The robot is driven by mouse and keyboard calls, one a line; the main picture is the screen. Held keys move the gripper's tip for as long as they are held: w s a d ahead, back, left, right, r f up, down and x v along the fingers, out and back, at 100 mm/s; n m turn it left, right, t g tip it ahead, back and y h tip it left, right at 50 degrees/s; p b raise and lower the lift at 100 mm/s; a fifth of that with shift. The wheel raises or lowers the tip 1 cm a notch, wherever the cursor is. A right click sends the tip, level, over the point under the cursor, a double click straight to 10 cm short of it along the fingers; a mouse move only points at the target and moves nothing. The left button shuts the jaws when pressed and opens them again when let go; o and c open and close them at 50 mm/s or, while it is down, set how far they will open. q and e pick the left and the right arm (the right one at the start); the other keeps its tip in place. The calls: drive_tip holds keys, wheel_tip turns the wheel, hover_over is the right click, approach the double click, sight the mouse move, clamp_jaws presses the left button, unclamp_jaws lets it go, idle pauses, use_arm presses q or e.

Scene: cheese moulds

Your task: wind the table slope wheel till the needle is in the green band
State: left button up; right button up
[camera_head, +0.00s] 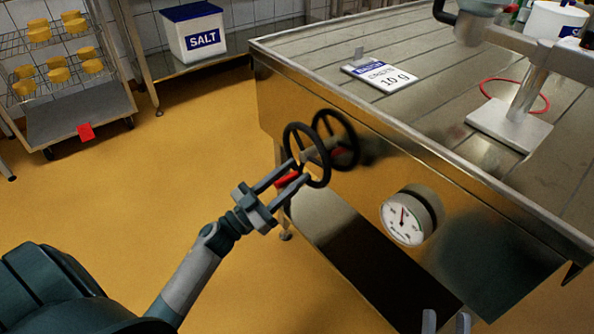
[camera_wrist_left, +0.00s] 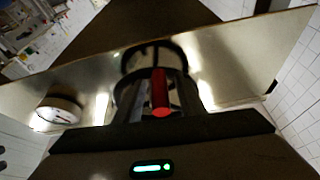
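The black slope wheel (camera_head: 306,155) stands out from the polished side of the steel table (camera_head: 360,130), with its reflection behind it. Its red handle (camera_head: 287,180) is on the lower left of the rim. My left gripper (camera_head: 301,171) is at the handle, its fingers apart on either side. In the left wrist view the red handle (camera_wrist_left: 160,92) lies between the fingers; contact cannot be made out. My right gripper (camera_head: 446,322) shows two separated fingertips at the bottom edge.
A card (camera_head: 380,74), a red ring (camera_head: 536,84) and a stand with a pale base (camera_head: 509,124) are on the tabletop. A salt bin (camera_head: 192,35) and a rack with yellow cheeses (camera_head: 60,72) are behind. The yellow floor (camera_head: 180,160) is open at left.

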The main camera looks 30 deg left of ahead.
use_arm(q)
drive_tip(key=shift+x, duration=0.9)
clamp_jaws()
